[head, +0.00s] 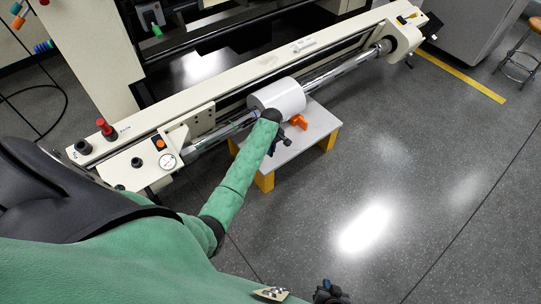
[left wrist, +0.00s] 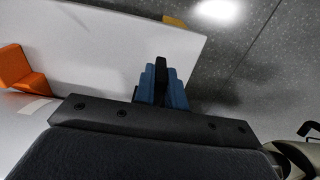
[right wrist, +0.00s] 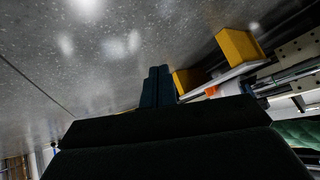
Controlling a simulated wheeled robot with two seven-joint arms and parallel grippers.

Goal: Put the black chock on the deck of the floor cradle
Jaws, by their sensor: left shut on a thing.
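The floor cradle (head: 312,133) has a pale grey deck on yellow legs and stands at the machine's front. My left gripper (head: 280,142) is over the deck near its front side. In the left wrist view its blue fingers (left wrist: 163,88) are shut on the black chock (left wrist: 161,72), whose dark tip shows between them. The rest of the chock is hidden, and I cannot tell whether it touches the deck. My right gripper (head: 328,292) is low at the bottom of the head view, away from the cradle. In the right wrist view its fingers (right wrist: 157,85) look shut together with nothing between them.
An orange chock (head: 298,121) sits on the deck, beside the white roll (head: 280,97) on the steel shaft (head: 340,68). The cream machine beam (head: 240,90) runs behind. Speckled floor to the right is clear. A stool (head: 522,60) stands far right.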

